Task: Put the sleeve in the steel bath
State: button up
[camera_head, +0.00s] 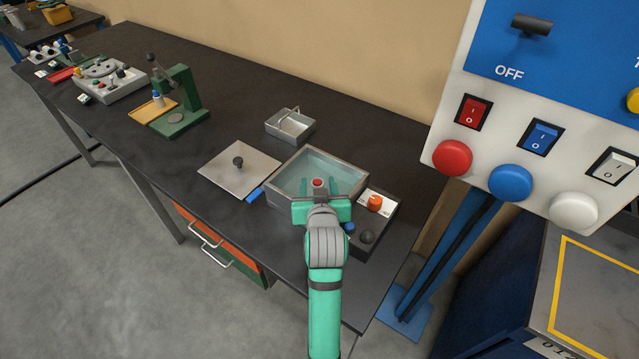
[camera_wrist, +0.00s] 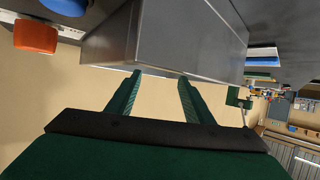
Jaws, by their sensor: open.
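The steel bath (camera_head: 347,162) is an open square tank with clear liquid, on the dark bench. Its outer wall shows in the wrist view (camera_wrist: 180,35), which is upside down. My gripper (camera_head: 318,184) is at the bath's near side, its fingers overlapping the bath in the head view. The fingers are apart in the wrist view (camera_wrist: 158,75), with nothing visible between them. A small red-topped piece (camera_head: 318,182), possibly the sleeve, shows between the fingers in the head view. It appears to be in the bath and free of the fingers, but its depth is unclear.
A control box with an orange knob (camera_head: 375,202) stands right of the bath. A flat lid with a black knob (camera_head: 238,162) lies left. A small metal tray (camera_head: 290,124) is behind. A green press (camera_head: 181,103) stands farther left. A switch panel (camera_head: 540,150) is at right.

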jog(key=v, duration=0.9)
jog(key=shift+s+r, duration=0.15)
jog(key=shift+s, duration=0.15)
jog(key=shift+w+a, duration=0.1)
